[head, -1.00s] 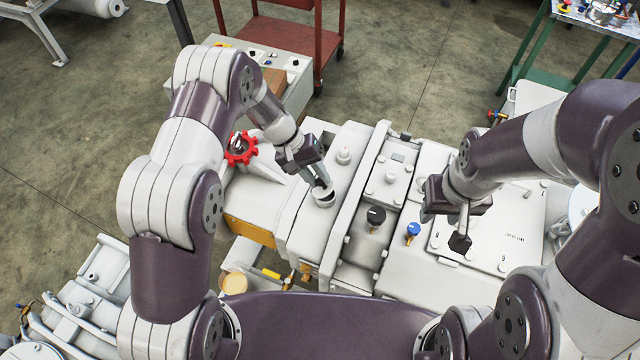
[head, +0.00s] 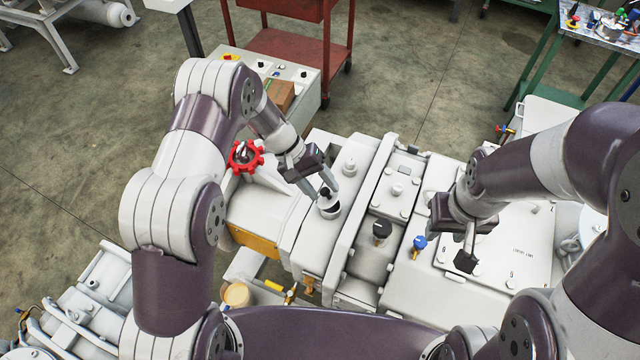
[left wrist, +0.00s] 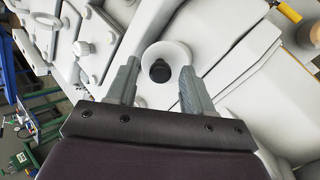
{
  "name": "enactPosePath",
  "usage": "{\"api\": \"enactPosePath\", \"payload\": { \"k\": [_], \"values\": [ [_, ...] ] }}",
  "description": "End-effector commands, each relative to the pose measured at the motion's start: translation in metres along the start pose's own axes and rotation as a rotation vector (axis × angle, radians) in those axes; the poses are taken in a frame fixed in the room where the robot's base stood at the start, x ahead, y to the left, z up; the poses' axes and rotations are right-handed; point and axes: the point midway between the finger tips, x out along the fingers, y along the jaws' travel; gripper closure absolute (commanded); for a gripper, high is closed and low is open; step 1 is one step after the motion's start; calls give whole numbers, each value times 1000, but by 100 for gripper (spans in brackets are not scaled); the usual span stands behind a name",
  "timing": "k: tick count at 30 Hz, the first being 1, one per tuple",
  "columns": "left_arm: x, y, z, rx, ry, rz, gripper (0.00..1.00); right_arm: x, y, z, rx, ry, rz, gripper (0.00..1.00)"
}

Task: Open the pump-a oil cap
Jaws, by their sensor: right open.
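A white pump body (head: 265,208) lies below my arms. On it, a short round white neck (head: 327,211) holds a small black cap (head: 325,191). I cannot read a label naming it. My left gripper (head: 327,184) is open just above this cap. In the left wrist view, the black cap (left wrist: 160,71) sits in its white ring (left wrist: 179,55), between and just beyond the two apart fingertips of my left gripper (left wrist: 160,68). A gap shows on both sides, so it is not gripped.
A black-topped knob (head: 382,231) and a blue-topped knob (head: 420,242) stand right of the neck. A red handwheel (head: 245,157) is left of my left gripper. A white bolt-like fitting (head: 349,167) rises close behind the neck. A red cart (head: 300,45) stands at the back.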

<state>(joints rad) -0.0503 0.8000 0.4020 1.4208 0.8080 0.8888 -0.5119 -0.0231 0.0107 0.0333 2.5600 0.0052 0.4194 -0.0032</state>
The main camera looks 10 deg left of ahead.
Motion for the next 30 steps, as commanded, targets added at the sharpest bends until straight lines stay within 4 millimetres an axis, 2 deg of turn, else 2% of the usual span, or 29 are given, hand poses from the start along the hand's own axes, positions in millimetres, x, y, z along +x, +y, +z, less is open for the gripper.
{"api": "enactPosePath", "payload": {
  "k": [5,8,9,10,12,17,22,30],
  "values": [
    [-9,0,-1,1,3,0,49,4,0,0,0,0,0,57],
    [-30,-1,-1,1,6,-1,49,7,0,1,0,0,0,57],
    [-48,5,1,-1,4,0,49,-11,0,-1,0,-2,0,57],
    [-59,5,2,-2,3,1,49,-18,0,-2,0,-1,0,57],
    [-84,9,4,-4,0,0,49,-47,0,-6,0,0,0,57],
    [-115,8,4,-3,0,1,49,-86,0,-10,0,1,0,57],
    [-127,4,2,-2,-1,0,49,-106,0,-13,0,0,0,57],
    [-126,0,1,0,0,0,49,-106,0,-12,0,0,0,57]
  ]
}}
